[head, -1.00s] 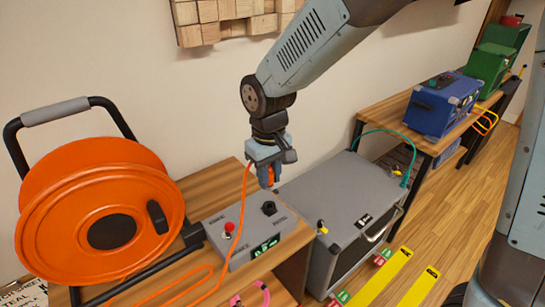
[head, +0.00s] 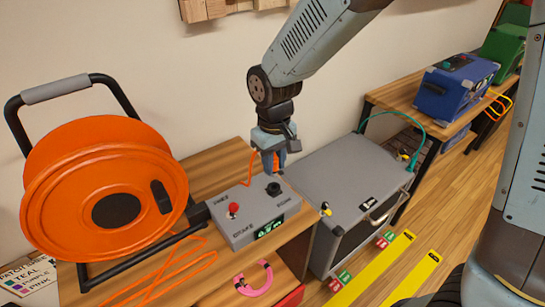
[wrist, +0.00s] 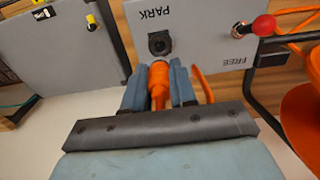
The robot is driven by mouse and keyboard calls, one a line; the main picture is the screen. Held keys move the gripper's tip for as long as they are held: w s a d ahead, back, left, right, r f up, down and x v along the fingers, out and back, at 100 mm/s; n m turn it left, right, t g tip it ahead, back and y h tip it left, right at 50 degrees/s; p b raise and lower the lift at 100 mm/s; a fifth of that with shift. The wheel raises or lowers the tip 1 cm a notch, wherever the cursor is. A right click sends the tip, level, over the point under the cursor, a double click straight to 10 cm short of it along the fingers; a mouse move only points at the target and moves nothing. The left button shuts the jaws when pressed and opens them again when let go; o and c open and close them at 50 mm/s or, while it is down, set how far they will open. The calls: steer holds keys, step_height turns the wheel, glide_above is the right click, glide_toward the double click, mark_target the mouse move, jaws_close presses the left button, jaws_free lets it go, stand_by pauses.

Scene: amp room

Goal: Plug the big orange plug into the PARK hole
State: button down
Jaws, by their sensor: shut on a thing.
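The big orange plug (wrist: 158,85) is held between the two blue fingers of my gripper (wrist: 158,92) in the wrist view, its tip toward the PARK hole. The PARK hole (wrist: 159,42) is a round black socket on a grey box (wrist: 200,30). A small gap of grey panel shows between plug tip and hole. In the head view my gripper (head: 270,170) is just behind and above the PARK hole (head: 273,189), and the fingers mostly hide the plug. The orange cord (head: 249,170) drops from my gripper behind the box.
A red knob (head: 233,208) sits on the box near the FREE label. A large orange cable reel (head: 85,180) stands at left. A grey cabinet (head: 345,170) with a small yellow-black fitting is at right. A pink cable (head: 253,280) lies in front.

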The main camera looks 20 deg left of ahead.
steer(key=shift+f, duration=2.8)
steer(key=shift+w, duration=0.1)
steer(key=c, duration=0.8)
jaws_free()
steer(key=shift+c, duration=0.2)
step_height(320, 180, up, 14)
steer(key=shift+f, duration=0.15)
